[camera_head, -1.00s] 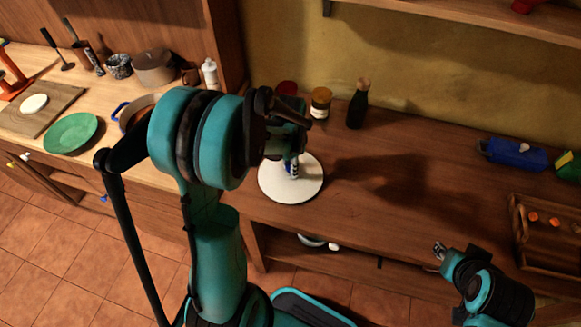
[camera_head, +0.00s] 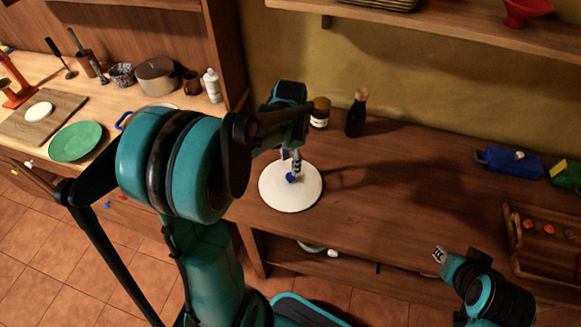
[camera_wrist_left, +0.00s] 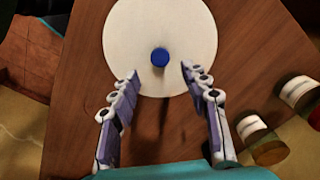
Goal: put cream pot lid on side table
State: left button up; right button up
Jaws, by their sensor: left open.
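The cream pot lid (camera_head: 290,202) is a round, off-white disc with a blue knob (camera_head: 291,178), lying flat on the brown wooden counter. In the left wrist view the lid (camera_wrist_left: 130,35) is at the top centre and its blue knob (camera_wrist_left: 160,57) shows between and just ahead of the fingertips. My left gripper (camera_head: 291,160) points down over the lid; in the wrist view the gripper (camera_wrist_left: 159,72) is open with nothing between its fingers. My right gripper (camera_head: 439,254) is near the counter's front edge, away from the lid; its jaws are too small to judge.
A dark bottle (camera_head: 356,113) and a brown jar (camera_head: 320,112) stand behind the lid. A blue container (camera_head: 514,162) and wooden tray (camera_head: 513,235) are at right. The lighter counter at left holds a green plate (camera_head: 76,141). The counter's middle right is clear.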

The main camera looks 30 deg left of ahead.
pick_arm(q)
jog(key=s+d+r+n+t, duration=0.6)
jog(key=s+d+r+t, duration=0.1)
jog(key=s+d+r, duration=0.2)
jog(key=shift+s+d+r+p, duration=0.25)
jog(key=shift+s+d+p, duration=0.1)
jog(key=shift+s+d, duration=0.55)
jog(key=shift+a, duration=0.1)
notch_tip(320, 180, down, 4)
jog(key=b, duration=0.4)
jog(key=shift+s, duration=0.1)
